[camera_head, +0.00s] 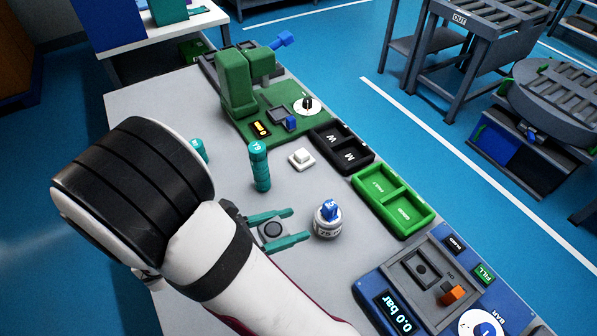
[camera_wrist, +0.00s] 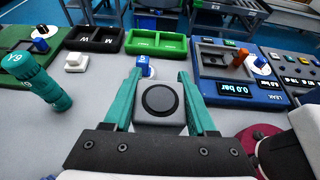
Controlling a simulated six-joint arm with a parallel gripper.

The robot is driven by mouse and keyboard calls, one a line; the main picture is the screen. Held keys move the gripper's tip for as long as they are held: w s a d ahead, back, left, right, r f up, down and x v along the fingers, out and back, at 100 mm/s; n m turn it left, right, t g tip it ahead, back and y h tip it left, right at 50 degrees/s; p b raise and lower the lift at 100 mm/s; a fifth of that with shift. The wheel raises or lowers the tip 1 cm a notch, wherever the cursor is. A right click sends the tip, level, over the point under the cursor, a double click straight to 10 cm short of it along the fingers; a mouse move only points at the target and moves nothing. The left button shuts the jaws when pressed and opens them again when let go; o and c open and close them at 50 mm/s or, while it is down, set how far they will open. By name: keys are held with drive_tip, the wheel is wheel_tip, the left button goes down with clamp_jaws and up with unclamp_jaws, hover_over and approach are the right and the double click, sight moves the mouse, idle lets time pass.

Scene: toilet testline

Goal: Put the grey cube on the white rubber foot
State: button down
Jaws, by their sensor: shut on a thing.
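My gripper (camera_head: 297,225) has two teal fingers. It is shut on the grey cube (camera_head: 271,230), which has a dark round mark on its face. In the wrist view the cube (camera_wrist: 160,101) sits between the fingers (camera_wrist: 156,78), behind their tips. I cannot tell whether it touches the table. A small white square piece with a raised block on top, which looks like the white rubber foot (camera_head: 301,158), stands on the table beyond the gripper. It shows at the upper left of the wrist view (camera_wrist: 75,62). The cube is apart from it.
A teal post (camera_head: 260,166) stands left of the white piece. Black (camera_head: 342,149) and green trays (camera_head: 394,199), a green fixture (camera_head: 239,88) and a blue panel (camera_head: 440,290) line the table's far side.

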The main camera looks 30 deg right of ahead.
drive_tip(key=m+g, duration=0.2)
drive_tip(key=s+m+g+y, duration=0.1)
drive_tip(key=m+g, duration=0.1)
drive_tip(key=s+d+m+g+y, duration=0.1)
drive_tip(key=m+g, duration=0.1)
drive_tip(key=g, duration=0.1)
drive_tip(key=shift+s+r, duration=0.15)
drive_tip(key=shift+r, duration=0.25)
drive_tip(key=w+a+f+m+g+y, duration=0.25)
drive_tip(key=f+m+g+y, duration=0.3)
drive_tip(key=m+y, duration=1.05)
drive_tip(key=w+d+m+t+y, duration=0.5)
drive_tip(key=w+m+t+y, duration=0.3)
drive_tip(key=w+m, duration=0.3)
drive_tip(key=w+d+r+m+t+h, duration=0.2)
drive_tip(key=w+d+r+m+t, duration=0.2)
drive_tip(key=d+m+t, duration=0.45)
drive_tip(key=w+d+r+m+t+h, duration=0.1)
drive_tip(key=w+d+r+m+t, duration=0.3)
drive_tip(key=d, duration=0.8)
drive_tip(key=t, duration=0.1)
hover_over(293, 156)
drive_tip(key=f, duration=1.1)
drive_tip(key=shift+s+d+f, duration=0.1)
drive_tip(key=shift+s, duration=0.25)
drive_tip(key=f, duration=0.4)
drive_tip(key=shift+w+a, duration=0.25)
drive_tip(key=shift+w, duration=0.05)
drive_tip(key=shift+f, duration=0.2)
